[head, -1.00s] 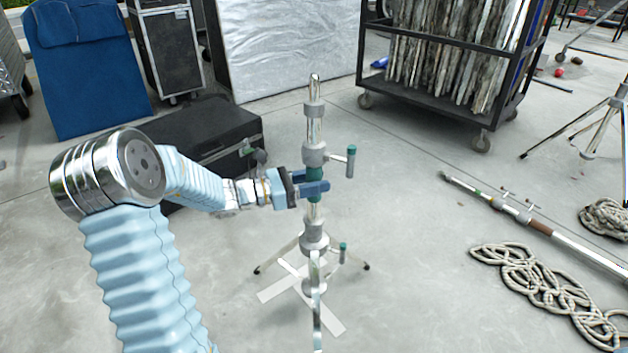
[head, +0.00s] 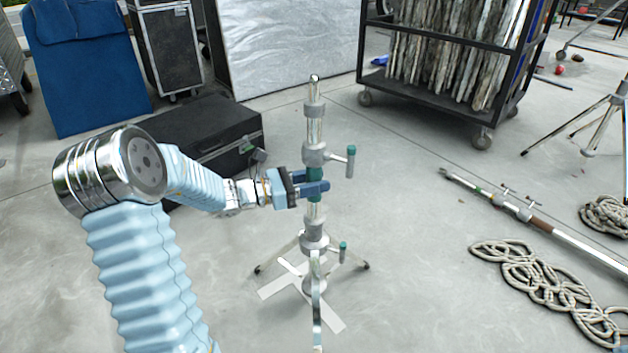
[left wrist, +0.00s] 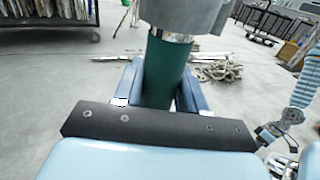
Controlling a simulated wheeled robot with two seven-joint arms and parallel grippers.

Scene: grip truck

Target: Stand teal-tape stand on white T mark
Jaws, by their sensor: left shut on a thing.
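The teal-tape stand (head: 313,122) is a chrome pole with grey collars, teal-tipped knobs and spread legs. It looks upright in the head view. My left gripper (head: 318,188) is shut on its teal band, which also shows between the fingers in the left wrist view (left wrist: 163,75). The white T mark (head: 272,287) lies on the floor under the stand's legs, partly hidden by them. The near leg points toward me. I cannot tell whether the feet touch the floor. My right gripper (left wrist: 266,135) shows small at the right of the left wrist view, its jaws unclear.
A black case (head: 195,130) sits behind my left arm. A black wheeled rack (head: 455,97) stands at the back. A lying chrome pole (head: 575,240), coiled rope (head: 530,285) and another stand (head: 600,125) are at the right. The floor between the stand and rope is clear.

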